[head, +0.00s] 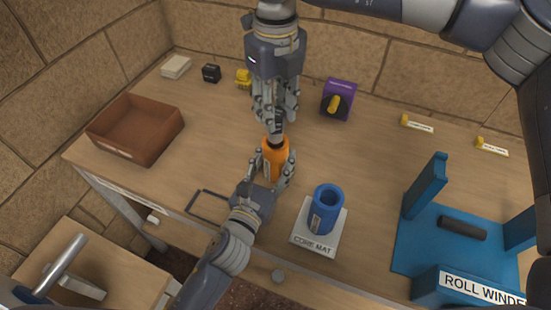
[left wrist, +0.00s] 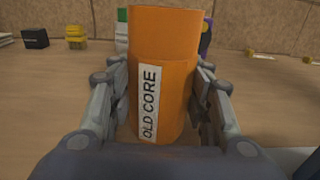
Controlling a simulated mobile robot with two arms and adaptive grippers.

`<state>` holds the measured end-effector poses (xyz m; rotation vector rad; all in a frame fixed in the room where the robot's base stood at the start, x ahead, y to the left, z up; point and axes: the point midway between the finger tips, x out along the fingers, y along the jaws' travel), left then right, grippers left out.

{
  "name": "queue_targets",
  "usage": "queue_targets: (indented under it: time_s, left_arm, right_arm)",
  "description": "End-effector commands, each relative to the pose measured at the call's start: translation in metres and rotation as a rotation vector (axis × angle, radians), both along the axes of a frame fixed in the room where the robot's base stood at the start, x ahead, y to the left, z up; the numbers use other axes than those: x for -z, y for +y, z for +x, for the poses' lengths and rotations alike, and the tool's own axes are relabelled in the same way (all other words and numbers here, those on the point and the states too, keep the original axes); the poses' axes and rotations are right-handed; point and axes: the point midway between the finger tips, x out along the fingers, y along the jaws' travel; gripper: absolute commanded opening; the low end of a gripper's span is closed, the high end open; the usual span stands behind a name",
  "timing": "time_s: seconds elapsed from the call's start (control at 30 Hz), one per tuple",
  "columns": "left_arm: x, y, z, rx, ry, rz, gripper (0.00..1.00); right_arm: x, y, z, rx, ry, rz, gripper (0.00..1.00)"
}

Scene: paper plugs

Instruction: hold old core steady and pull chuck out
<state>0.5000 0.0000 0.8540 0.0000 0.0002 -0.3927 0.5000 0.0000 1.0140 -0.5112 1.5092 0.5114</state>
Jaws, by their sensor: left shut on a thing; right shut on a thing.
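The orange old core (head: 275,157) stands upright on the table, and its "OLD CORE" label shows in the left wrist view (left wrist: 164,85). My left gripper (head: 270,172) is shut around it, with a finger on each side. My right gripper (head: 276,112) is directly above the core, pointing down. It is shut on the chuck (head: 277,129), a small grey piece at the core's top end. The fingers hide most of the chuck, and I cannot tell how much of it sits inside the core.
A blue core (head: 325,210) stands on the white core mat (head: 333,240), close right. The blue roll winder (head: 425,235) is farther right. A brown tray (head: 136,128) is at left; a purple block (head: 338,99) stands behind. The front-left table edge is near.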

Motion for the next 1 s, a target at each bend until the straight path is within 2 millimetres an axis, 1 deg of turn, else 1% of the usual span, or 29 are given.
queue_targets:
  time_s: [0.2, 0.57, 0.77, 1.0]
  left_arm:
    - [0.0, 0.0, 0.0, 0.0, 0.0, 0.0, 0.11]
    - [0.0, 0.0, 0.0, 0.0, 0.0, 0.0, 0.11]
    - [0.0, 0.0, 0.0, 0.0, 0.0, 0.0, 0.11]
    - [0.0, 0.0, 0.0, 0.0, 0.0, 0.0, 0.11]
  right_arm:
    - [-0.006, 0.0, 0.0, -0.001, 0.0, 0.0, 0.0]
    - [-0.007, 0.0, 0.0, 0.0, 0.0, 0.0, 0.0]
    - [-0.016, 0.0, 0.0, 0.0, -0.001, 0.001, 0.0]
    - [-0.031, 0.0, 0.0, 0.0, -0.002, 0.001, 0.0]
